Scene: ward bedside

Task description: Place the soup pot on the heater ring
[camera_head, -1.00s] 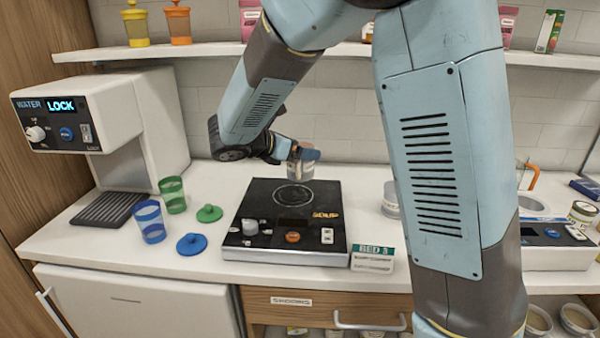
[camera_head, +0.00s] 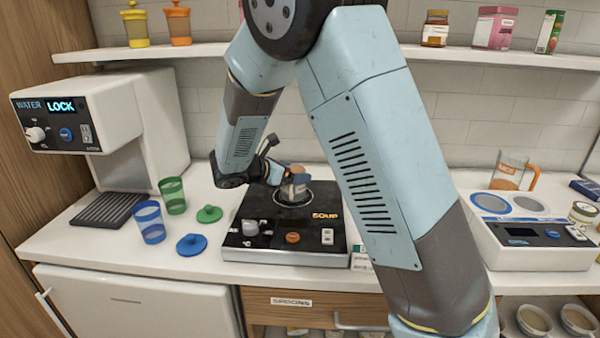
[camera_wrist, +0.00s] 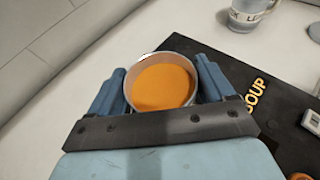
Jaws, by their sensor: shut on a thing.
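The soup pot (camera_head: 297,187) is a small grey pot, and the wrist view shows orange soup (camera_wrist: 160,86) inside it. My gripper (camera_head: 292,179) is shut on the pot; the wrist view shows a blue finger on each side of its wall. The heater ring (camera_head: 293,204) is a pale circle on the black top of the soup heater (camera_head: 265,226). The pot is upright, low over the ring, and its base looks at or very near the surface. I cannot tell whether it touches. The pot hides much of the ring.
A water dispenser (camera_head: 150,120), green cup (camera_head: 172,195), blue cup (camera_head: 150,222) and two lids stand left. A mug (camera_wrist: 247,12) shows in the wrist view. A shelf (camera_head: 490,57) runs above.

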